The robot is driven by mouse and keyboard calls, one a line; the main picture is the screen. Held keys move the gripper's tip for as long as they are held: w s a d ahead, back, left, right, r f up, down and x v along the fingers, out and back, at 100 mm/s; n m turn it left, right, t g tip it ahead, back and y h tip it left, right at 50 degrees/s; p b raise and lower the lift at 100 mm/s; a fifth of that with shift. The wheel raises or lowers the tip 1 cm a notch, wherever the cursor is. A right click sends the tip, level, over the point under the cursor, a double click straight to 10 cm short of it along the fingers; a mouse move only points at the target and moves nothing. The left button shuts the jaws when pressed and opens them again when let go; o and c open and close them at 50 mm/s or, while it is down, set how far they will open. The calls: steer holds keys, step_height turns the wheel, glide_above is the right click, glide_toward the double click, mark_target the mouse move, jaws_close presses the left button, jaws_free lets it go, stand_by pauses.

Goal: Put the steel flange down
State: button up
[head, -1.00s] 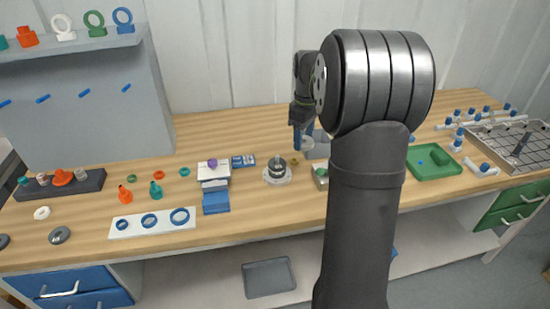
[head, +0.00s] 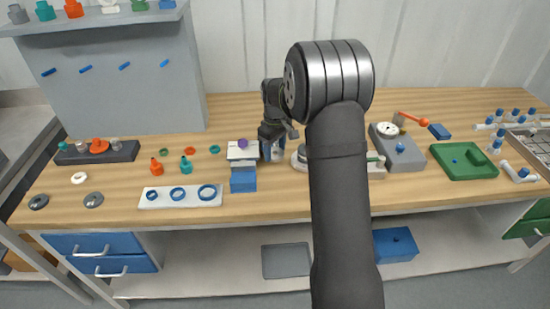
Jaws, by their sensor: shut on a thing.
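A round metal vessel base (head: 299,160) stands just right of the gripper, partly hidden by my arm.
A white and blue block stack (head: 243,178) stands close left of the gripper. A white plate with blue rings (head: 180,196) lies further left. A gauge box (head: 398,150) and green tray (head: 464,161) are right.

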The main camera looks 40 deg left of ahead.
mark_target(275, 165)
steer(key=shift+f, duration=2)
steer(key=shift+f, duration=0.1)
steer(key=o, duration=1.2)
steer(key=shift+c, duration=0.2)
step_height(275, 165, up, 12)
step_height(275, 165, down, 12)
steer(key=shift+r, duration=1.9)
